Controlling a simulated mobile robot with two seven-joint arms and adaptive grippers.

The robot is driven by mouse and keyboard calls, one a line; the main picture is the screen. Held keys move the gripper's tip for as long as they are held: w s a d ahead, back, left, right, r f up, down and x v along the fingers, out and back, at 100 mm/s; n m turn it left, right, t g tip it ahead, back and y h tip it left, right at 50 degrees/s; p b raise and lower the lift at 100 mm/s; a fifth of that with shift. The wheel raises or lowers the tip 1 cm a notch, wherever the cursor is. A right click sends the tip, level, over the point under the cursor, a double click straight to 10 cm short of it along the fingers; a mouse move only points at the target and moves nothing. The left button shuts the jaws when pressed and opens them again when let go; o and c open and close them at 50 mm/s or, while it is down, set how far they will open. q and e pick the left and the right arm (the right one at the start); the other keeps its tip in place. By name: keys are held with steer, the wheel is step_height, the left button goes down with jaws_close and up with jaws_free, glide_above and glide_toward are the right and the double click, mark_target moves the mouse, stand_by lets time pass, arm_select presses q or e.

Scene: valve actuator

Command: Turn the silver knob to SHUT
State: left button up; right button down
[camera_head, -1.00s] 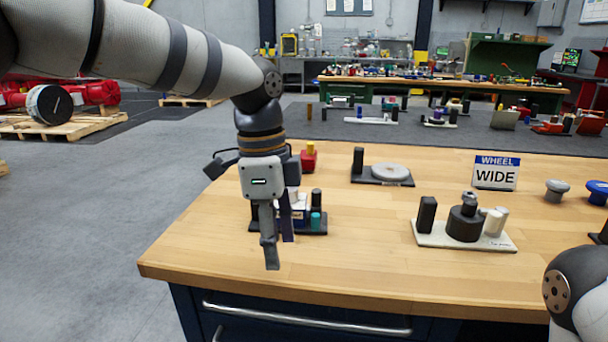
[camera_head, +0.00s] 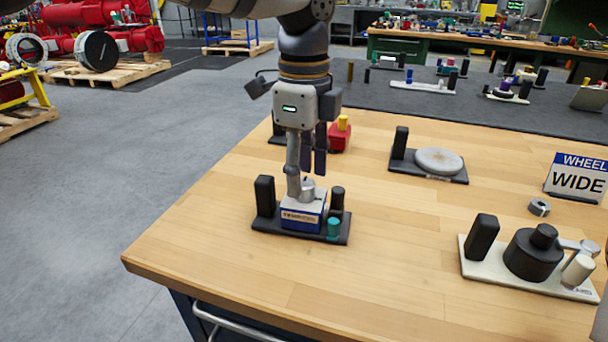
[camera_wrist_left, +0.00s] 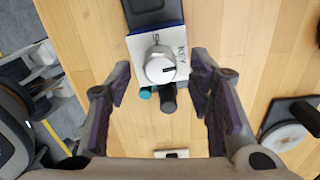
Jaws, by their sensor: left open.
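The silver knob (camera_head: 307,189) sits on top of a white and blue box (camera_head: 303,213) on a dark base plate. In the left wrist view the knob (camera_wrist_left: 160,66) is round with a dark mark, beside printed letters partly hidden by it. My left gripper (camera_head: 306,181) points down over the box. Its fingers are open, and in the left wrist view they stand on either side of the knob, apart from it. Contact cannot be told in the head view. My right gripper is not in view.
On the same base stand a black block (camera_head: 265,196), a dark cylinder (camera_head: 337,199) and a teal cylinder (camera_head: 333,229). A plate with a grey disc (camera_head: 438,160), a WIDE sign (camera_head: 577,178) and a pale-based fixture (camera_head: 480,267) stand to the right. The wooden table's front is clear.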

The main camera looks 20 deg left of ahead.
arm_select(q)
steer(key=shift+f, duration=0.8)
steer(key=shift+c, duration=0.6)
jaws_close()
